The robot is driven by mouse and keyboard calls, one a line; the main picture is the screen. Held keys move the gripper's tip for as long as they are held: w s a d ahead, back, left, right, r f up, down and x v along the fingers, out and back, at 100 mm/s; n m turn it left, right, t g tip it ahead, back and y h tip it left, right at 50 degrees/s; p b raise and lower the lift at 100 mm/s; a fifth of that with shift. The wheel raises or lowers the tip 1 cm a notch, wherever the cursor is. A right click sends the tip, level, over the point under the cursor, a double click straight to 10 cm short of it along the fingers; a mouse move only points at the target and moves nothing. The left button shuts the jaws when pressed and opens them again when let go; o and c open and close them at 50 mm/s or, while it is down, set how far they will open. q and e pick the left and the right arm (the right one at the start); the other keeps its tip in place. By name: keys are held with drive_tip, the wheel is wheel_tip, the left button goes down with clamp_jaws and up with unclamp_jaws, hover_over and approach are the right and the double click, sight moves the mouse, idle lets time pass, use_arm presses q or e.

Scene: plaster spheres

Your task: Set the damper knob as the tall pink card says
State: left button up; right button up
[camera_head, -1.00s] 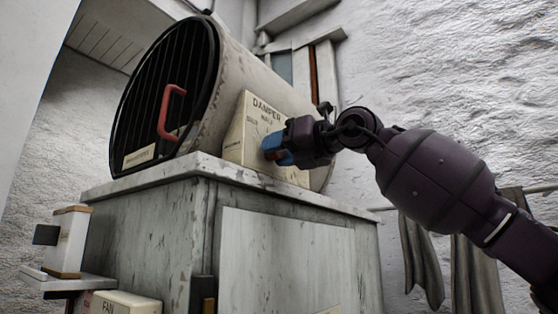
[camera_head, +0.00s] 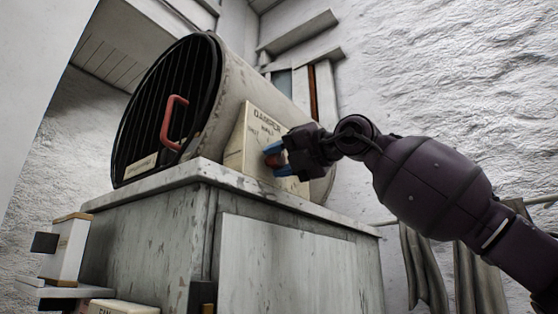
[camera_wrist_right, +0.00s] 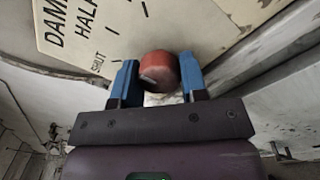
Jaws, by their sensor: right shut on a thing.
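The damper panel (camera_head: 236,150) is a cream plate on the side of the drum, lettered DAMPER, HALF and SHUT. It also shows in the right wrist view (camera_wrist_right: 92,32), with short black tick marks. The damper knob (camera_wrist_right: 158,70) is red and round, with a pale mark on its face; I cannot tell exactly which tick it points at. My right gripper (camera_wrist_right: 158,80) has its blue fingers on both sides of the knob, shut on it. In the head view the right gripper (camera_head: 274,158) hides most of the knob. No tall pink card is visible. My left gripper is out of view.
The grey drum (camera_head: 232,85) has a barred front with a red handle (camera_head: 172,122). It rests on a worn pale cabinet (camera_head: 290,262). A small white box (camera_head: 66,250) stands on a ledge at the left. Grey cloths (camera_head: 425,270) hang at the right.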

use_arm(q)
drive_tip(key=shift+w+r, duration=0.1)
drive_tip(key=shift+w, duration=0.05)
use_arm(e)
drive_tip(key=shift+r, duration=0.1)
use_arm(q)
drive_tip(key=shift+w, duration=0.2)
use_arm(e)
drive_tip(key=o, duration=0.9)
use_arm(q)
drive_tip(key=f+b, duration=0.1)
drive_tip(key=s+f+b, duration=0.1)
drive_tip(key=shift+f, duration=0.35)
use_arm(e)
drive_tip(key=v, duration=1.1)
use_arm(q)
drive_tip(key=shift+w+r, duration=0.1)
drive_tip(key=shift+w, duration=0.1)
use_arm(e)
drive_tip(key=shift+a, duration=0.1)
